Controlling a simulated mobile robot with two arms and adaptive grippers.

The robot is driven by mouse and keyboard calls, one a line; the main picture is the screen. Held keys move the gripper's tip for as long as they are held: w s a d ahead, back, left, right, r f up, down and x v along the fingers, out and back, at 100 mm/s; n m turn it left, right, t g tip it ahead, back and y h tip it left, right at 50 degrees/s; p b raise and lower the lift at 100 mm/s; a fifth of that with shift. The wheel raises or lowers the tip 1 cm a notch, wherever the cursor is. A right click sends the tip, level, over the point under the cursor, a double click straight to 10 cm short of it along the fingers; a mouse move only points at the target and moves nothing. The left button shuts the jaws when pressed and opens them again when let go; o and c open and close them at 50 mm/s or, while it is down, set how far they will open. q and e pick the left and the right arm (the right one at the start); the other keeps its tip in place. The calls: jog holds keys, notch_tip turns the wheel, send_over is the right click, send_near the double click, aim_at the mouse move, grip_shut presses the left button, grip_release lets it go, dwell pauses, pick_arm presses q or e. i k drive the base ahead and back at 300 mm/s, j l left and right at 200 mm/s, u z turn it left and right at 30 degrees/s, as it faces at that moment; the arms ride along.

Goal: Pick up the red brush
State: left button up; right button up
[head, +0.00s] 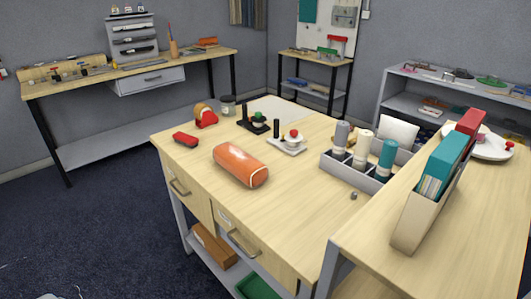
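A small red object (186,140) lies near the left edge of the wooden table. It could be the red brush, but its bristles cannot be made out at this size. An orange-red cylindrical case (241,166) lies to its right, nearer to me. A red tape dispenser (206,118) with a tan roll stands just behind the small red object.
The wooden table (290,215) has clear room at its front middle. A grey caddy (345,172) with several bottles stands at right. A beige file holder (410,222) stands on a raised surface at front right. Black and white stamp-like items (289,142) stand behind.

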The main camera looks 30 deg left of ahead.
aim_at(188, 140)
jog(key=u, duration=1.6)
jog(key=i+j+z, duration=0.1)
jog(key=i+j, duration=0.15)
jog(key=i, duration=0.05)
